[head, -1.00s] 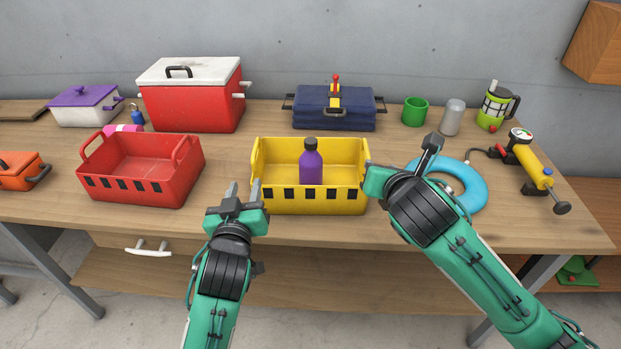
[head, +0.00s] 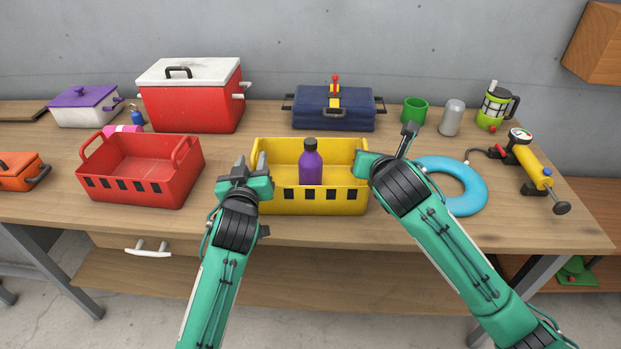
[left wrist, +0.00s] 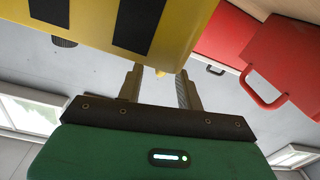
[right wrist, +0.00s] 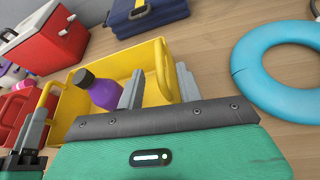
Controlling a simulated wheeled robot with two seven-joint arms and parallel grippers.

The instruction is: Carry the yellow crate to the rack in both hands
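The yellow crate (head: 312,201), with black squares along its front, stands on the workbench. A purple bottle (head: 311,167) with a dark cap stands upright in it. My left gripper (head: 251,162) is open at the crate's left end; in the left wrist view its fingers (left wrist: 158,84) are apart, with a bit of yellow between their tips. My right gripper (head: 404,142) is at the crate's right end; in the right wrist view its fingers (right wrist: 148,82) are apart near the crate's end wall. I cannot tell whether either touches the crate. No rack is clearly identifiable.
A red crate (head: 136,197) stands left of the yellow one. Behind are a red-and-white cooler (head: 190,105) and a blue case (head: 318,118). A blue ring (head: 470,200) and a yellow pump (head: 534,163) lie right. Bare bench top shows along the front edge.

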